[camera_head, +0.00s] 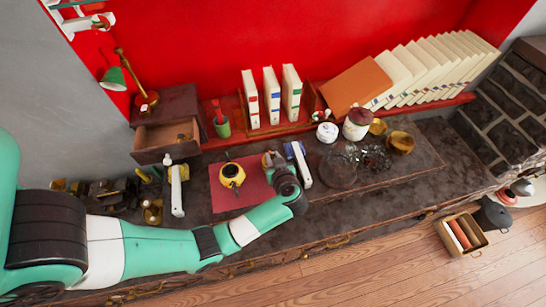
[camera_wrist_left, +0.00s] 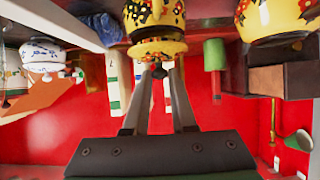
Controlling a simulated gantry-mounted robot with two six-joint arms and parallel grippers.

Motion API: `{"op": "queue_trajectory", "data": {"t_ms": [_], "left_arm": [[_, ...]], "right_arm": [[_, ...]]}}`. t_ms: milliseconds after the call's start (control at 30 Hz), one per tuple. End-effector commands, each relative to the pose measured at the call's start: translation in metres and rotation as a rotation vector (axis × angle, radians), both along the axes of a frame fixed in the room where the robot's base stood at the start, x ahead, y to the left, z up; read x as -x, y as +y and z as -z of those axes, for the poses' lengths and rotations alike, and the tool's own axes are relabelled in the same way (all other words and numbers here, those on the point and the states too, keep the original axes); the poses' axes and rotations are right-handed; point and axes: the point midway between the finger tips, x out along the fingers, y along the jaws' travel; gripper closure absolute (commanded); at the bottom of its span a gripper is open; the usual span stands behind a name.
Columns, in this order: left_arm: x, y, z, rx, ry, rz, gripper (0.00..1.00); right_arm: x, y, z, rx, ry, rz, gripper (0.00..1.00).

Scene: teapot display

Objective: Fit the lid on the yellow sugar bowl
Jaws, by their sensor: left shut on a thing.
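My left gripper (camera_wrist_left: 158,76) is shut on the dark knob of a yellow floral lid (camera_wrist_left: 160,48) in the left wrist view, which is upside down. The yellow floral sugar bowl (camera_wrist_left: 152,14) shows directly past the lid, in line with it. I cannot tell whether the lid rests on its rim or hovers just over it. In the head view my left gripper (camera_head: 272,160) is at the right edge of the red mat, and my wrist hides the bowl and lid there. My right gripper is not in view.
A yellow pot (camera_head: 232,174) with a dark top stands on the red mat (camera_head: 222,200) left of the gripper; it also shows in the wrist view (camera_wrist_left: 278,18). A blue and white box (camera_head: 298,163) stands close on the right. A green cup (camera_head: 222,127) and books (camera_head: 271,96) stand behind.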

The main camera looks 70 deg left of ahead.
Motion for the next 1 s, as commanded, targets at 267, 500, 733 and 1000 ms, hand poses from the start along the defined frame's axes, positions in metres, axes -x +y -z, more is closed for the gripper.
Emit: {"op": "queue_trajectory", "data": {"t_ms": [267,500,733,1000], "left_arm": [[0.000,0.000,0.008,0.000,-0.001,0.000,1.00],[0.000,0.000,0.008,0.000,-0.001,0.000,1.00],[0.000,0.000,0.009,-0.001,0.000,0.000,1.00],[0.000,0.000,0.013,0.000,-0.001,0.000,0.72]], "right_arm": [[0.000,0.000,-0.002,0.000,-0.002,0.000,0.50],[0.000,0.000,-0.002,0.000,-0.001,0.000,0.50],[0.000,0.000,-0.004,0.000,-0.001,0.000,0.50],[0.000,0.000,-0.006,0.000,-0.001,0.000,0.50]]}}
